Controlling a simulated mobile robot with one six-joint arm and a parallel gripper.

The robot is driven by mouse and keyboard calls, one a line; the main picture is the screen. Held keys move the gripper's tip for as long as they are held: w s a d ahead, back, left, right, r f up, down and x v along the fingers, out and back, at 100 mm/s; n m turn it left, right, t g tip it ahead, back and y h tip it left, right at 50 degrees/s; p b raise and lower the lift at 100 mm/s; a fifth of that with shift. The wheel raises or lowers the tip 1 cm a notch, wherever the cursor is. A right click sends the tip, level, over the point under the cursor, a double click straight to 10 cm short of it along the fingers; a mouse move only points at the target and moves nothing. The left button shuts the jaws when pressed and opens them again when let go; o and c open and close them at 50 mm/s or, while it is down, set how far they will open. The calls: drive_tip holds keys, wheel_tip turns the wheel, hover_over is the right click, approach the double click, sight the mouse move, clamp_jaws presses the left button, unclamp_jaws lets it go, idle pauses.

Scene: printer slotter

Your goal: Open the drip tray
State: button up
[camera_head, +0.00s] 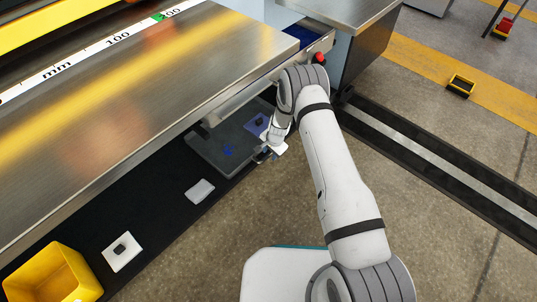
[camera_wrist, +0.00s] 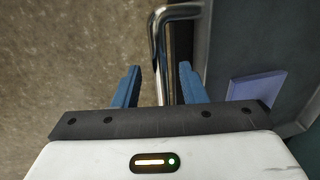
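The drip tray (camera_head: 205,148) is a shallow dark grey tray under the machine's metal bed, with blue stains on its floor. Its side also shows at the right of the wrist view (camera_wrist: 225,45). A shiny bar handle (camera_wrist: 161,45) is fixed to the tray's outer side. My gripper (camera_wrist: 160,70) is open, its two blue fingers on either side of the handle bar, with gaps visible to both. In the head view my gripper (camera_head: 266,154) is at the tray's front edge and hides most of the handle.
A blue-purple pad (camera_head: 255,124) lies in the tray and shows in the wrist view (camera_wrist: 254,88). A white cloth (camera_head: 199,191), a white card with a black item (camera_head: 122,251) and a yellow bin (camera_head: 52,277) are on the black mat. A red knob (camera_head: 319,58) is above. Floor in front is clear.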

drive_tip(key=shift+f, duration=0.15)
drive_tip(key=shift+c, duration=0.4)
clamp_jaws()
